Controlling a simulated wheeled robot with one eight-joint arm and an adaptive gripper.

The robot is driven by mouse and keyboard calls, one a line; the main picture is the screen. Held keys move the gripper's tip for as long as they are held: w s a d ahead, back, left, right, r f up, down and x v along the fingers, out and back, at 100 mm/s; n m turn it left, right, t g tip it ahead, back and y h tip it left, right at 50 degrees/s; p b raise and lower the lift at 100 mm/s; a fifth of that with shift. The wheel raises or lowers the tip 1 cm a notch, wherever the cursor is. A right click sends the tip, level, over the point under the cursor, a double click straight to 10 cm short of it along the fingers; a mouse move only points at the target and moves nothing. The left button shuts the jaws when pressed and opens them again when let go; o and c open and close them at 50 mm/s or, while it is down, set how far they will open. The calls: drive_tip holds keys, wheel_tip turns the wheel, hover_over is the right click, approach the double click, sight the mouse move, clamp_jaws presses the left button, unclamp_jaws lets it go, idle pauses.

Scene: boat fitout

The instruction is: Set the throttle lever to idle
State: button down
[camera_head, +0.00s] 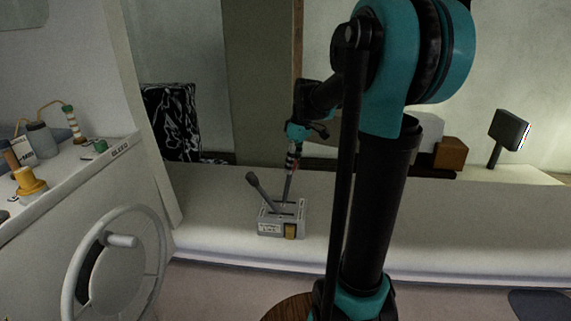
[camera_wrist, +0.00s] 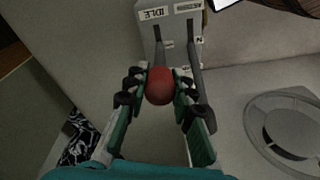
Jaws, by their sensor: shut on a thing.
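The control box (camera_head: 283,217) is a grey unit with two slots and two levers, on the pale ledge in the head view. The throttle lever has a red ball knob (camera_wrist: 160,86) and rises from the slot next to the IDLE label (camera_wrist: 154,13) in the wrist view. My gripper (camera_wrist: 157,86) is shut on this knob, a finger on each side. In the head view my gripper (camera_head: 293,155) is above the box, and the throttle lever's shaft (camera_head: 287,189) runs down from it. The fingers partly hide the knob there.
A second lever (camera_head: 262,188) with a dark grip leans left from the box, close to the throttle lever; it also shows in the wrist view (camera_wrist: 195,75). A handwheel (camera_head: 160,245) is at left. A dark screen (camera_head: 509,130) stands at right. The ledge right of the box is clear.

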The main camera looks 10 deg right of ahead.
drive_tip(key=s+d+f+y, duration=0.1)
drive_tip(key=d+f+y, duration=0.1)
drive_tip(key=d, duration=0.3)
drive_tip(key=shift+s+d+t, duration=0.25)
drive_tip(key=shift+s+t, duration=0.15)
drive_tip(key=c, duration=1.3)
unclamp_jaws()
drive_tip(key=shift+d, duration=0.1)
drive_tip(key=shift+o, duration=0.2)
drive_tip(key=shift+r, duration=0.1)
drive_tip(key=v, duration=1.1)
drive_tip(key=shift+d+r, duration=0.2)
drive_tip(key=shift+r, duration=0.1)
